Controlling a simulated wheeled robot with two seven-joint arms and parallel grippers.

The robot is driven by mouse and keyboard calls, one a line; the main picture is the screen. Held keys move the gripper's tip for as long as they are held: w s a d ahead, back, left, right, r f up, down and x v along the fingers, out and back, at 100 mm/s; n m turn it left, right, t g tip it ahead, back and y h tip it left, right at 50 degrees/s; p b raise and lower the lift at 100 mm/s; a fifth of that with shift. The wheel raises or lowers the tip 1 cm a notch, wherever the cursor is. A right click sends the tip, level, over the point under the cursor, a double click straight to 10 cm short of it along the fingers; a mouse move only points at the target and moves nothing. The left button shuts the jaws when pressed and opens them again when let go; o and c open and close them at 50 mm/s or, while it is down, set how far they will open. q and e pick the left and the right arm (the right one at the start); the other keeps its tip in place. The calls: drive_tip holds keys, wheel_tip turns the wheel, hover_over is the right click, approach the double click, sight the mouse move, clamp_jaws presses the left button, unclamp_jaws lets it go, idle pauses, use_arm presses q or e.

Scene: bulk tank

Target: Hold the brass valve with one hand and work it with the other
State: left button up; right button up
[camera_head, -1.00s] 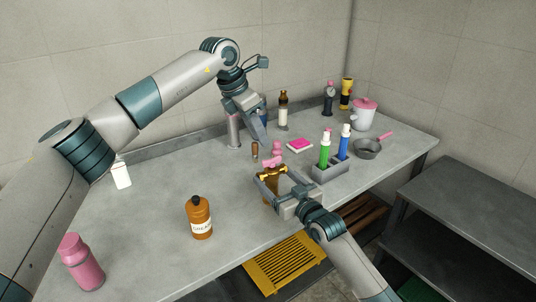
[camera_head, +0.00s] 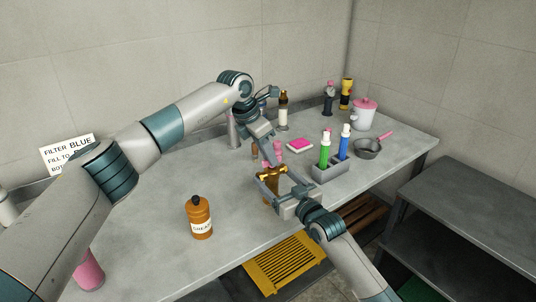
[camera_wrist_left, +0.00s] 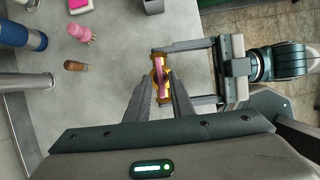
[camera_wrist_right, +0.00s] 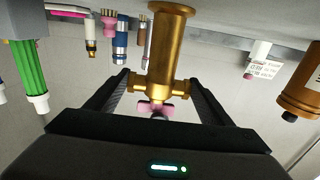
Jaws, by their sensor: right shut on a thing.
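The brass valve (camera_head: 272,191) stands upright near the front edge of the table. Its T-shaped top has a pink handle (camera_wrist_right: 155,107), which also shows in the left wrist view (camera_wrist_left: 160,77). My right gripper (camera_head: 271,179) is shut on the valve's upper part, with a finger at each side of the cross-piece. My left gripper (camera_head: 270,158) points down just above and behind the valve. In the left wrist view its two fingers (camera_wrist_left: 161,90) are apart, with the pink handle in line with the gap. I cannot tell whether they touch it.
A brown grease bottle (camera_head: 199,218) stands to the left. A grey holder (camera_head: 331,173) with green and blue tubes is close on the right. A pink brush (camera_wrist_left: 79,33) and a small brown-handled item (camera_wrist_left: 75,66) are behind the valve.

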use_arm(q)
clamp_jaws()
drive_tip(key=shift+w+m, duration=0.1)
drive_tip(key=shift+m, duration=0.2)
drive_tip(key=m, duration=0.1)
drive_tip(key=m+g, duration=0.1)
drive_tip(key=m, duration=0.1)
drive_tip(key=shift+w+a+r+m+g+h, duration=0.1)
drive_tip(key=shift+w+m+g+h, duration=0.2)
drive_tip(key=shift+m, duration=0.1)
drive_tip(key=shift+w+m+g, duration=0.1)
drive_tip(key=shift+m+g, duration=0.4)
drive_tip(key=shift+m, duration=0.8)
drive_tip(key=shift+a, duration=0.1)
drive_tip(key=shift+o, duration=1.6)
unclamp_jaws()
drive_tip(key=shift+m, duration=0.3)
